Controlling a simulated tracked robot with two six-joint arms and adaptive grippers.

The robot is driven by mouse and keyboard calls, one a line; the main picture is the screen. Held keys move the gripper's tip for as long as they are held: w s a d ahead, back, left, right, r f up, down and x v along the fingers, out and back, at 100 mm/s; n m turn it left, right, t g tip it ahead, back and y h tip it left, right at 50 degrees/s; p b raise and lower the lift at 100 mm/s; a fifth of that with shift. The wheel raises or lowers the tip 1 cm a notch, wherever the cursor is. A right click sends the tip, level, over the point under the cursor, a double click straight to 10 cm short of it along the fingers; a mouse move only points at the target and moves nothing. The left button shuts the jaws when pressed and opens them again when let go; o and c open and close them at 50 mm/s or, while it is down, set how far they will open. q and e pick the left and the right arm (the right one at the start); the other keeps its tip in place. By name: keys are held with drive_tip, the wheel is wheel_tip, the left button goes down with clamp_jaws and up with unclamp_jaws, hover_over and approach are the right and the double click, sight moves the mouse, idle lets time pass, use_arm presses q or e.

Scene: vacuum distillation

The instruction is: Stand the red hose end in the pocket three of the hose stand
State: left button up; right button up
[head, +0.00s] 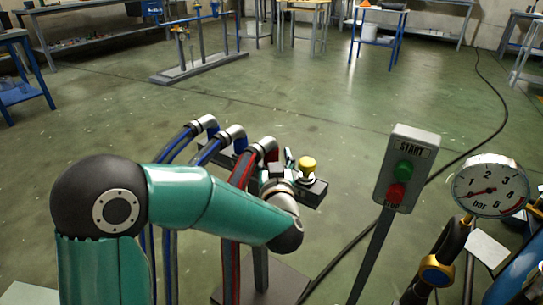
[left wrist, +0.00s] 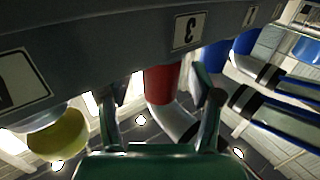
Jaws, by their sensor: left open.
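The red hose end (left wrist: 160,83), a red sleeve with a silver elbow, is at the hose stand (left wrist: 100,40), beside the label 3. Its sleeve meets the stand's edge there; how deep it sits is hidden. In the head view its silver elbow (head: 265,147) is on top and the red hose hangs down. My left gripper (left wrist: 160,95) is open, with one finger on each side of the red hose end; contact is unclear. In the head view my left arm partly covers the stand (head: 317,193) and gripper. My right gripper is not in view.
Two blue hoses with silver elbows (head: 231,133) stand left of the red one. A yellow-topped fitting (head: 307,166) is close on its right. A start/stop box (head: 408,168) on a post and a pressure gauge (head: 490,187) stand further right. The floor beyond is open.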

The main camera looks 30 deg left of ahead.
use_arm(q)
drive_tip(key=v, duration=1.1)
drive_tip(key=shift+s, duration=0.15)
drive_tip(key=shift+r, duration=0.1)
drive_tip(key=a+f+g, duration=0.3)
drive_tip(key=a+f, duration=0.2)
drive_tip(key=f, duration=0.5)
wheel_tip(320, 180, down, 23)
drive_tip(key=s+d+m+g+h, duration=0.2)
drive_tip(key=d+m+g+h, duration=0.15)
drive_tip(key=h, duration=0.25)
drive_tip(key=s+d+f+m+g+h, duration=0.2)
drive_tip(key=s+d+f+g+h, duration=0.7)
drive_tip(key=s+d, duration=0.55)
wheel_tip(320, 180, up, 35)
drive_tip(key=s+a+t+p, duration=0.1)
drive_tip(key=p, duration=3.6)
drive_tip(key=shift+a+r+y, duration=0.25)
drive_tip(key=shift+y, duration=0.05)
